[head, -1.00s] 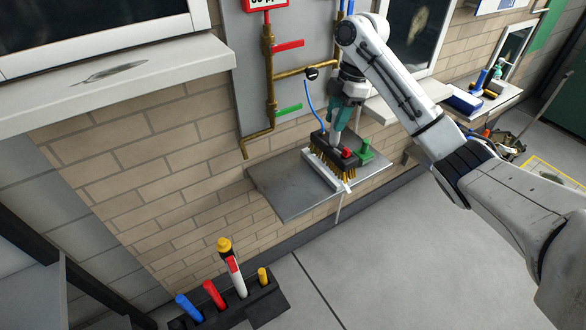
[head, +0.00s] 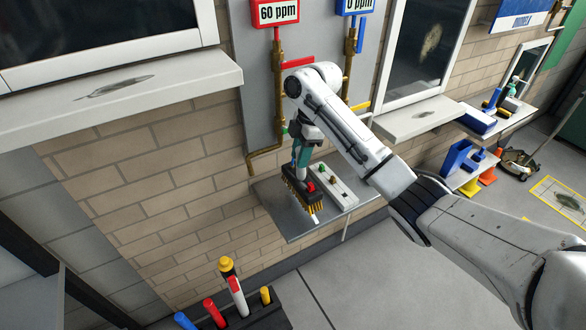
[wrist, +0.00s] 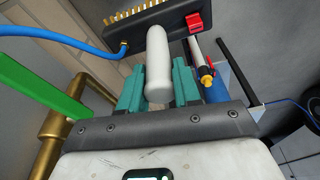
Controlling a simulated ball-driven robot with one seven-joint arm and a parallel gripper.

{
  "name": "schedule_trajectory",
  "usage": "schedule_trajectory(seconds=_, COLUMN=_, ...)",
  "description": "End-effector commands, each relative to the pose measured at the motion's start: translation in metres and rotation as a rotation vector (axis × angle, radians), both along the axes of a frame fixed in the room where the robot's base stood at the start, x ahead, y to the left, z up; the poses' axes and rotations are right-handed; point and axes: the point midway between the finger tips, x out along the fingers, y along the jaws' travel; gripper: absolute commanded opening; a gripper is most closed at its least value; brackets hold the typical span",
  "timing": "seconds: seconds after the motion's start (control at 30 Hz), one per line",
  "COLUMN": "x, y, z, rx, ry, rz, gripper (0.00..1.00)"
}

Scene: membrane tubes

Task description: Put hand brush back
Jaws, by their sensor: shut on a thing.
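My gripper (head: 301,155) has teal fingers and is shut on the white handle of the hand brush (head: 301,192). The brush has a black head, yellow bristles and a red part on top. Its bristles face down over the grey metal shelf (head: 290,226) on the brick wall; whether they touch it I cannot tell. In the wrist view the white brush handle (wrist: 158,62) stands between my gripper's teal fingers (wrist: 158,88). A blue hose (wrist: 50,37) runs to the end of the brush head there.
A white block (head: 336,186) with small coloured knobs lies on the shelf, right of the brush. Brass pipes (head: 278,95) with coloured levers run down the wall behind. A black rack (head: 262,314) with several coloured handles stands below. A window sill (head: 130,85) juts out at left.

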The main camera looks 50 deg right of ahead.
Motion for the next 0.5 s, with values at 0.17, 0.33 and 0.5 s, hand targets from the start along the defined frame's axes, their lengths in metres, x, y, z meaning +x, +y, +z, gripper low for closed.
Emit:
schedule_trajectory(seconds=0.17, x=0.008, y=0.008, z=-0.011, rx=-0.002, ry=-0.002, rz=0.0, gripper=0.0)
schedule_trajectory(seconds=0.33, x=0.013, y=0.014, z=-0.02, rx=-0.002, ry=-0.002, rz=0.001, gripper=0.0)
schedule_trajectory(seconds=0.5, x=0.013, y=0.015, z=-0.04, rx=-0.002, ry=0.0, rz=-0.001, gripper=0.0)
